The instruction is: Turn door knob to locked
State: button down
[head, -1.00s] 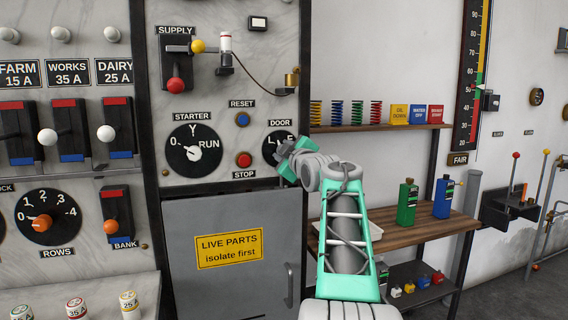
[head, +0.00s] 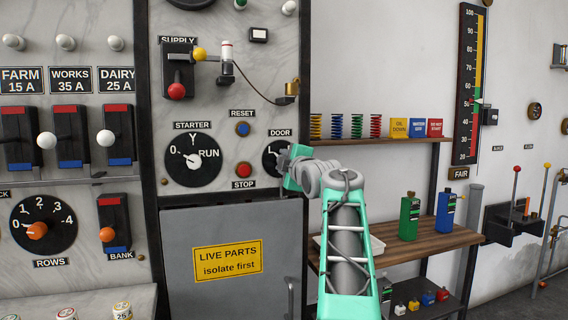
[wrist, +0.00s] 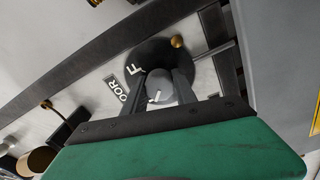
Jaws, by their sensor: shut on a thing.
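The door knob (wrist: 160,86) is a small grey knob with a white pointer line, on a round black dial (head: 272,157) under the DOOR label (head: 280,133). In the wrist view my gripper (wrist: 160,92) has its two dark fingers on either side of the knob, shut on it. The letter F shows on the dial (wrist: 160,55) beside the fingers. In the head view my green gripper hides the knob and the right part of the dial. The knob's exact setting cannot be read.
The starter dial (head: 193,160) and red stop button (head: 243,170) are left of the door dial. A grey cabinet door (head: 228,290) with a yellow sign (head: 228,261) is below. A shelf (head: 375,141) and a workbench (head: 430,237) stand at the right.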

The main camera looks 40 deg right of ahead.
jog(key=c, duration=1)
grip_release()
jog(key=shift+s, duration=0.1)
jog(key=b+v, duration=0.1)
jog(key=v, duration=0.6)
jog(key=shift+s+a, duration=0.15)
jog(key=shift+s, duration=0.15)
